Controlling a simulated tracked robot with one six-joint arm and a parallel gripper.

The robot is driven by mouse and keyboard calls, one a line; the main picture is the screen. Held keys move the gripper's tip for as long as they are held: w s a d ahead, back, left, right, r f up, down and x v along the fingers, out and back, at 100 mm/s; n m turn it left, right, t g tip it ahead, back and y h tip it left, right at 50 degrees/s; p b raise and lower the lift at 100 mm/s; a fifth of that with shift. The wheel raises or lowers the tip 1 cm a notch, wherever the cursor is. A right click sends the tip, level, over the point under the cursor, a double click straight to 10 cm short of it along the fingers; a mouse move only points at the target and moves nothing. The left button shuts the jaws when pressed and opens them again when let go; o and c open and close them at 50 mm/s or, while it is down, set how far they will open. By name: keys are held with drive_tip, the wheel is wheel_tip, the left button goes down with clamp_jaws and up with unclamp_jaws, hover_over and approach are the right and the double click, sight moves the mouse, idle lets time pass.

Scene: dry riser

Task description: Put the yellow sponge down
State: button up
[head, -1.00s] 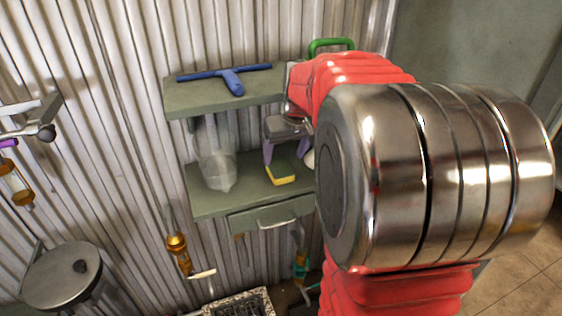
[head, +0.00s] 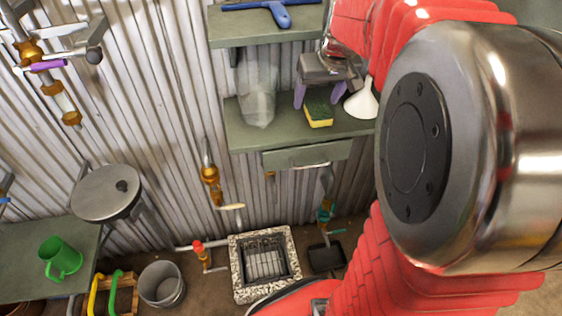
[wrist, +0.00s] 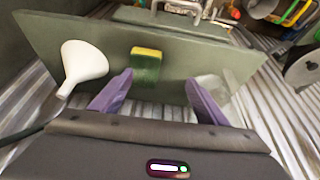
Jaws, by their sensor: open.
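The yellow sponge (head: 319,114), with a dark green side, rests on the middle grey-green shelf (head: 240,136) in the head view. In the wrist view the sponge (wrist: 146,66) lies beyond my fingertips, between their lines and a little left of centre. My gripper (head: 320,98) has two purple fingers, spread apart and empty. It also shows in the wrist view (wrist: 158,80), where the fingers stand clear on either side of the sponge's line. No finger is seen holding the sponge.
A white funnel (head: 362,100) stands right of the sponge, and a clear container (head: 258,98) stands to its left. A blue squeegee (head: 280,14) lies on the upper shelf (head: 230,28). A drawer (head: 290,157) is under the middle shelf. Pipes run along the corrugated wall.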

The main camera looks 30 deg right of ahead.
drive_tip(key=s+a+f+n+t+y, duration=0.1)
drive_tip(key=s+a+n, duration=0.1)
drive_tip(key=s+a, duration=1.6)
drive_tip(key=a, duration=0.3)
drive_tip(key=shift+s+a+f+n, duration=0.2)
drive_tip(key=shift+s+f+n, duration=0.05)
drive_tip(key=shift+f+n, duration=0.05)
drive_tip(key=shift+o, duration=0.6)
drive_tip(key=shift+d, duration=0.1)
drive_tip(key=w+d+f+m, duration=0.1)
drive_tip(key=w+d, duration=0.3)
drive_tip(key=d, duration=0.7)
drive_tip(key=w+d+f+m+g+h, duration=0.1)
drive_tip(key=w+d+f, duration=0.3)
drive_tip(key=d, duration=0.7)
drive_tip(key=shift+w+f+m, duration=0.3)
drive_tip(key=shift+w+m, duration=0.1)
drive_tip(key=shift+w, duration=0.4)
